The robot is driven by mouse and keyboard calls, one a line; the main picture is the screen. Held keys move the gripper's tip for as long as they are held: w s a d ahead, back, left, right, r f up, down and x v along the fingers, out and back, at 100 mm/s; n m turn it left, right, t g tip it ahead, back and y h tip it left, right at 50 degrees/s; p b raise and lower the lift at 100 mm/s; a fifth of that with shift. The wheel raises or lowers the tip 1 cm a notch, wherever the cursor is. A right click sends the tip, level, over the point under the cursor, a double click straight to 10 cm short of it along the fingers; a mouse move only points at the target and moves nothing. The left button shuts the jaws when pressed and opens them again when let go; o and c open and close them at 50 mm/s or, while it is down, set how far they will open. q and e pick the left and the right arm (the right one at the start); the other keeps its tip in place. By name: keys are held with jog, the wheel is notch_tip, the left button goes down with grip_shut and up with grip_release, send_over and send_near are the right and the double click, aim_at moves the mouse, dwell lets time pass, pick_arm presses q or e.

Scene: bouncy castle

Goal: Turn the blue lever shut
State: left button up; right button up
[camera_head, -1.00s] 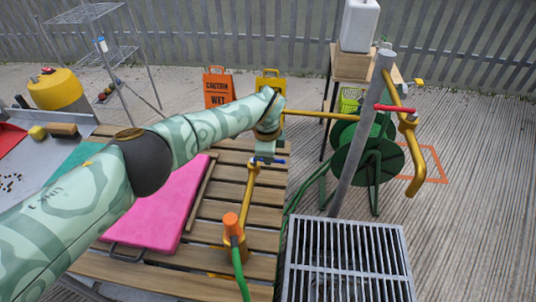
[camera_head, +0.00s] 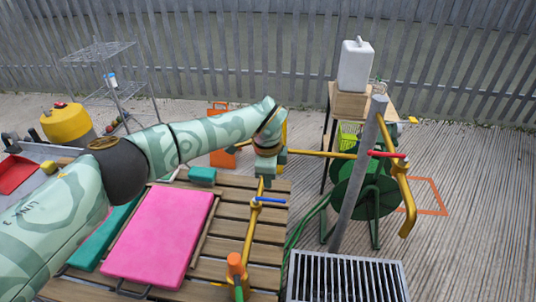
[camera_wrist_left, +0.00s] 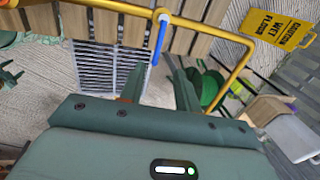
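The blue lever (camera_head: 270,200) sits on a yellow pipe (camera_head: 250,232) above the slatted table and points to the right, roughly crosswise to the pipe. In the left wrist view the lever (camera_wrist_left: 159,40) hangs from the pipe's joint. My left gripper (camera_head: 266,176) is just above and beyond the lever in the head view. In the wrist view its two dark green fingers (camera_wrist_left: 158,88) are apart with nothing between their tips, and the lever is ahead of the gap, not visibly touched. A small dark green pronged shape at that view's left edge may be my right gripper (camera_wrist_left: 10,76).
A pink board (camera_head: 160,236) lies on the slatted table (camera_head: 262,255). A grey post (camera_head: 357,170) with a red handle (camera_head: 388,154) and a green hose reel (camera_head: 352,192) stand right of it. A metal grate (camera_head: 345,277) lies in front. Yellow caution sign (camera_wrist_left: 280,30) shows in the wrist view.

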pick_arm(q)
jog(key=r, duration=0.2)
jog(key=s+r, duration=0.1)
jog(key=r, duration=0.2)
jog(key=shift+r+p, duration=0.15)
jog(key=shift+p, duration=0.2)
